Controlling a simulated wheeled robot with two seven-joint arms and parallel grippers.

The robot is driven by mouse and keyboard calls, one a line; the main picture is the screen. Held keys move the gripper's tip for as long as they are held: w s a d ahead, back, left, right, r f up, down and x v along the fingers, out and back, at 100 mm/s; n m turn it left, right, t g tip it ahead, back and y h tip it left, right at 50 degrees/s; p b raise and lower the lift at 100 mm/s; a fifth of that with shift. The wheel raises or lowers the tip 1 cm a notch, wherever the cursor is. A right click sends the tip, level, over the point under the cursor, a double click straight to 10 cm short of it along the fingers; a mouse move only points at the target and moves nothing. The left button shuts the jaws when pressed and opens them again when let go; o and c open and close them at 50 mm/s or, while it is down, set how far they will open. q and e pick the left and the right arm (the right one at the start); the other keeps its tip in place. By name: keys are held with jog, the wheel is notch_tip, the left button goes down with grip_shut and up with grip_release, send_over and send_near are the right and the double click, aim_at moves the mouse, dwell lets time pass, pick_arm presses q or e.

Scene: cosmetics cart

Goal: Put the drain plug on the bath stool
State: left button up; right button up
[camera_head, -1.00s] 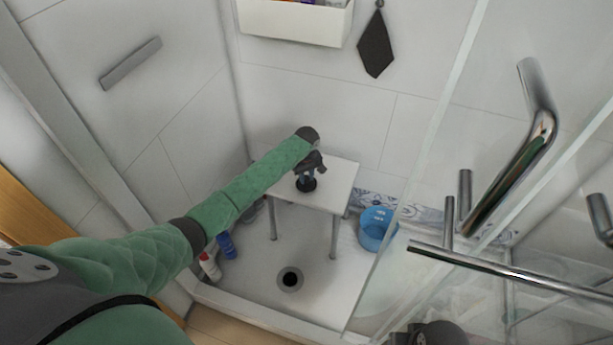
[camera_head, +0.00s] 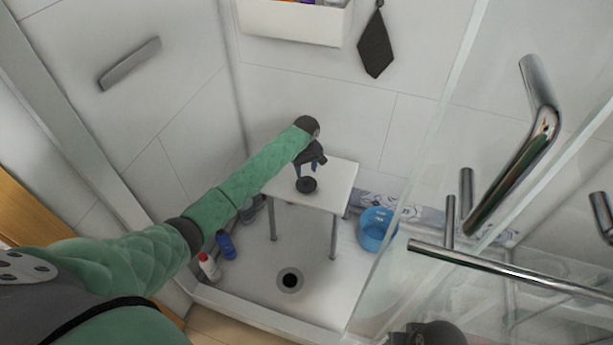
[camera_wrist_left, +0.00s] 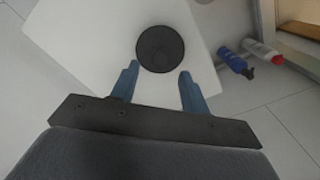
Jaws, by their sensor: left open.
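The drain plug (camera_head: 306,185) is a dark round disc lying on the white top of the bath stool (camera_head: 336,183). In the left wrist view the plug (camera_wrist_left: 160,49) rests on the white stool top (camera_wrist_left: 95,45), just beyond the fingertips. My left gripper (camera_head: 308,172) is above the stool top, with its two blue fingers apart. In the left wrist view the left gripper (camera_wrist_left: 158,78) is open and empty, its tips on either side of the plug's near edge. A dark part at the bottom edge of the head view may be my right arm; its gripper does not show.
A blue basin (camera_head: 374,230) stands right of the stool. The floor drain (camera_head: 289,281) is open in front. A glass door with metal handles (camera_head: 520,150) bounds the right side.

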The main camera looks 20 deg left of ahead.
aim_at(307, 179)
pick_arm(q)
notch_tip(307, 179, up, 7)
jog(key=s+d+f+m+h, duration=0.1)
jog(key=s+d+f+m, duration=0.2)
jog(key=s, duration=0.5)
jog(key=s+d+f+m, duration=0.15)
jog(key=s+d, duration=0.25)
jog(key=s, duration=0.5)
jog(key=s+d+f+m+h, duration=0.1)
jog(key=s+d+f+m, duration=0.2)
jog(key=s, duration=0.5)
jog(key=s+r+m+t, duration=0.1)
jog(key=s+r, duration=0.2)
jog(key=s, duration=0.9)
jog(key=s+r+m+t, duration=0.1)
jog(key=s+r+m, duration=0.1)
jog(key=s, duration=1.1)
jog(key=shift+v, duration=1)
jog(key=shift+s+a+f, duration=0.1)
jog(key=shift+s+a, duration=0.05)
jog(key=shift+a, duration=0.1)
